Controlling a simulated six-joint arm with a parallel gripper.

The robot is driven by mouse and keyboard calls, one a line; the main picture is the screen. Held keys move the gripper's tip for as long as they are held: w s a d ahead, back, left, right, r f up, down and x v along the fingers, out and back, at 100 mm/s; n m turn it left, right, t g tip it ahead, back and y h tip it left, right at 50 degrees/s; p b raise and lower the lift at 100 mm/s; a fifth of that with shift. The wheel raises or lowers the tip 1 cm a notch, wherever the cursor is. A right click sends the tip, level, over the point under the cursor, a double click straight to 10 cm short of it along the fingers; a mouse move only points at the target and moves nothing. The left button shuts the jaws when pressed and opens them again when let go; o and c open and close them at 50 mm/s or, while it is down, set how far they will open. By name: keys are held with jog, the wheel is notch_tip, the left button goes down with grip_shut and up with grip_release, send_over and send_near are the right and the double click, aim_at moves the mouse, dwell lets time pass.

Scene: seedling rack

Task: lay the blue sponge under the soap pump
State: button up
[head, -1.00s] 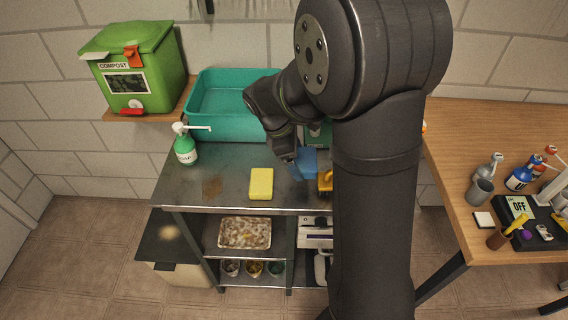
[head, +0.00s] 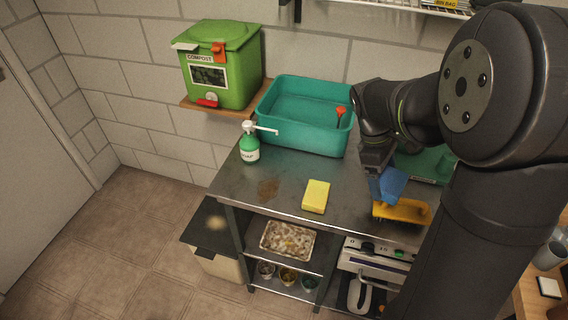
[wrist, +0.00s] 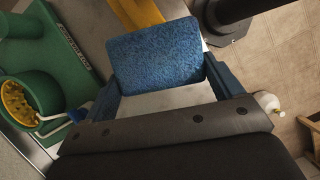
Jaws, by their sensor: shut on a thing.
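The blue sponge (head: 393,184) is held by my gripper (head: 381,178) above the right part of the metal table. In the wrist view the sponge (wrist: 155,52) sits between the two blue fingers, which are shut on its sides. The soap pump (head: 249,148), a green bottle with a white label and white nozzle, stands upright at the table's back left, well to the left of my gripper. No sponge shows under it.
A yellow-orange tool (head: 402,211) is just below the held sponge in the picture. A teal basin (head: 305,140) stands behind. A compost bin (head: 222,65) sits on a shelf.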

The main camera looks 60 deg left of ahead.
jog(key=s+a+m+g, duration=0.3)
jog(key=a+m+g, duration=0.4)
jog(key=m, duration=0.8)
jog(key=m+t+y, duration=0.2)
jog(key=m+y, duration=0.5)
jog(key=m, duration=1.1)
send_over(280, 164)
jog(key=w+d, duration=0.1)
notch_tip(280, 164, down, 6)
jog(key=shift+w+f, duration=0.1)
jog(key=shift+f, duration=2.05)
jog(key=shift+f, duration=0.15)
jog(key=o, duration=0.9)
jog(key=shift+c, duration=0.2)
